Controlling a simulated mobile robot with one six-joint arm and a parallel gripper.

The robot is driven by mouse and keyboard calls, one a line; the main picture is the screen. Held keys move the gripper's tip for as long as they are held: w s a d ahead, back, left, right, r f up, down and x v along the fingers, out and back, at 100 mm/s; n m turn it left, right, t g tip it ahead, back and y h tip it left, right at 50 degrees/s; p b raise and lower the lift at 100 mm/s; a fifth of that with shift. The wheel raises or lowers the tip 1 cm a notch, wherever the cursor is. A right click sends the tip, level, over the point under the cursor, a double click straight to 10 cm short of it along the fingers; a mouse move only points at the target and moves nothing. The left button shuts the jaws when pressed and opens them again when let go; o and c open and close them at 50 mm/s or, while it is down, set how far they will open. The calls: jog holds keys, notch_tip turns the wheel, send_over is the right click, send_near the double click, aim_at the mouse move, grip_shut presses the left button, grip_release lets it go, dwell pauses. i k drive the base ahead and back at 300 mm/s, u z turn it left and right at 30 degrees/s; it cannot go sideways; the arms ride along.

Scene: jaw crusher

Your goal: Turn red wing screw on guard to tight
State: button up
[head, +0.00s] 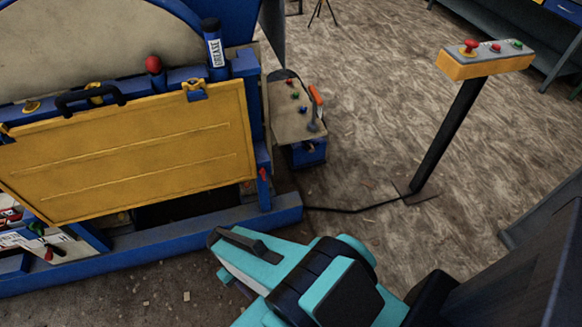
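The yellow guard (130,160) is a flat panel on the front of the blue crusher, at the left. A small red piece (263,174), which looks like the wing screw, sits on the blue frame just beside the guard's lower right edge. It appears roughly upright, but it is too small to tell how tight it is. My teal and black gripper (221,258) is at the bottom centre, below and left of the red piece and apart from it. Its fingertips are seen from behind and above, so the gap between them is unclear. Nothing shows held in it.
A red-topped knob (153,66) and a grease tube (215,52) stand above the guard. A blue lower beam (170,236) runs below it. A control box (298,118) stands to the right. A yellow button post (486,62) stands farther right, with open floor between.

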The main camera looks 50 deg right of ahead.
aim_at(262, 172)
jog(key=u, duration=1.15)
jog(key=k, duration=0.1)
jog(key=z, duration=2.5)
jog(key=k, duration=0.65)
jog(key=u, duration=0.4)
jog(key=i, duration=0.5)
jog(key=z, duration=0.05)
